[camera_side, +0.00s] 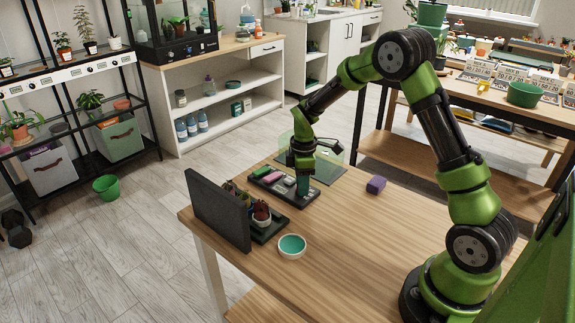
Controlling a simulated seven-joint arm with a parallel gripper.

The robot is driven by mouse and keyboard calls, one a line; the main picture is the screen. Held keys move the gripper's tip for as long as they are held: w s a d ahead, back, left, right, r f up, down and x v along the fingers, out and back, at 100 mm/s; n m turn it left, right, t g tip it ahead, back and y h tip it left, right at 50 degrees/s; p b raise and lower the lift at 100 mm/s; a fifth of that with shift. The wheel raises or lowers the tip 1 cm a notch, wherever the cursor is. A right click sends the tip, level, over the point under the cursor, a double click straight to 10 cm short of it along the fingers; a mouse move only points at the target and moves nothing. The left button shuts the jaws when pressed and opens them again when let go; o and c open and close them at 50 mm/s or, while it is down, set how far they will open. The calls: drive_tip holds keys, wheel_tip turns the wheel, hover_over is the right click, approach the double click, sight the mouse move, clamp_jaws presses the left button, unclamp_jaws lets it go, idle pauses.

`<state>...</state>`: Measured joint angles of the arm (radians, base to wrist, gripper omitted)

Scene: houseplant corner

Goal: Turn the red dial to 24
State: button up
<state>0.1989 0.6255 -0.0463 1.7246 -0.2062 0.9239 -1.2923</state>
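I cannot make out a red dial in the side view. Small dials sit on the white strip (70,73) of the black shelf at the left, too small to read. A dark upright panel (217,209) at the table's left edge shows me only its back and edge, so its front is hidden. My gripper (302,172) points down over a dark tray (296,203) of coloured blocks. A teal block (303,186) is directly below its fingers. I cannot tell whether the fingers hold it or whether they are open.
Small potted cacti (261,212) stand beside the panel, and a white bowl with a teal inside (292,246) is in front. A purple block (376,185) lies alone to the right. A clear dome-like thing (329,146) is behind my gripper. The table's (345,240) front middle is clear.

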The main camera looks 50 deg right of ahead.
drive_tip(key=c, duration=0.5)
drive_tip(key=shift+m, duration=0.3)
drive_tip(key=m, duration=1)
drive_tip(key=shift+m, duration=0.4)
drive_tip(key=m, duration=0.6)
drive_tip(key=shift+r, duration=0.1)
drive_tip(key=m, duration=0.6)
drive_tip(key=shift+m, duration=0.3)
